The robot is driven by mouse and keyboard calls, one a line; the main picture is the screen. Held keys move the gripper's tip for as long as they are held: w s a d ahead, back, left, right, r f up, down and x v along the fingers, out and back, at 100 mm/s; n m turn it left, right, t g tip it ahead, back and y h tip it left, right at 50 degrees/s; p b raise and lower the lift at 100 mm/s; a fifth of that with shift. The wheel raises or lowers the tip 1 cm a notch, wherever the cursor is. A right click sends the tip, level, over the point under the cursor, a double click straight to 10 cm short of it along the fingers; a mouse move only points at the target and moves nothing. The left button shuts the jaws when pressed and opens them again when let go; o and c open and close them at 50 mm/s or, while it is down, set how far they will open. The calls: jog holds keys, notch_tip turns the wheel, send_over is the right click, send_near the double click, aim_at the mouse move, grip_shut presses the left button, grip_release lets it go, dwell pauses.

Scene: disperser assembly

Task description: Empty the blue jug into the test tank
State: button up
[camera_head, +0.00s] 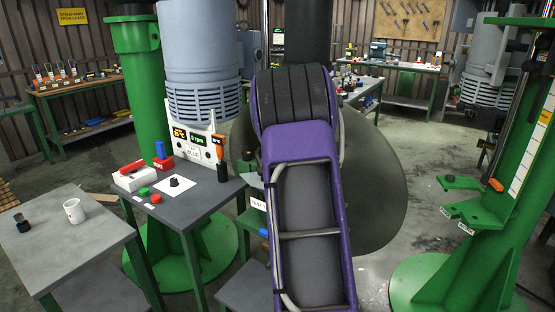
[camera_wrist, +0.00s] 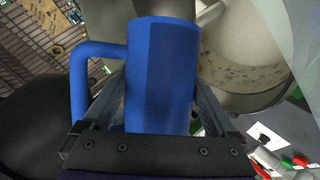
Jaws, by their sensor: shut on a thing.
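In the wrist view the blue jug (camera_wrist: 160,75) is between the two fingers of my gripper (camera_wrist: 163,90), which is shut on it. The jug's handle (camera_wrist: 85,85) sticks out to the left. A large pale round vessel (camera_wrist: 245,50), apparently the test tank, opens beyond the jug at the upper right, with dark specks inside. A grey shape borders the jug's top; I cannot tell whether it is liquid. The jug's mouth and contents are hidden. In the head view my purple arm hides my gripper and the jug.
A grey table (camera_head: 195,200) left of my arm holds a control box (camera_head: 197,146), red and green buttons and a screwdriver-like tool (camera_head: 220,155). A nearer table (camera_head: 65,250) holds a white mug (camera_head: 74,211).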

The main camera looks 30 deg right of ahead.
jog(key=shift+n+g+h, duration=0.4)
jog(key=shift+n+h, duration=0.1)
jog(key=shift+h, duration=0.1)
dwell(1.1)
jog(key=shift+w+a+f+n+g+h+b, duration=0.15)
jog(key=shift+n+h+b, duration=0.15)
jog(key=shift+b, duration=0.4)
jog(key=shift+f+n+g+h+b, duration=0.1)
jog(key=shift+n+g+h+b, duration=0.15)
jog(key=shift+b, duration=0.4)
dwell(4.9)
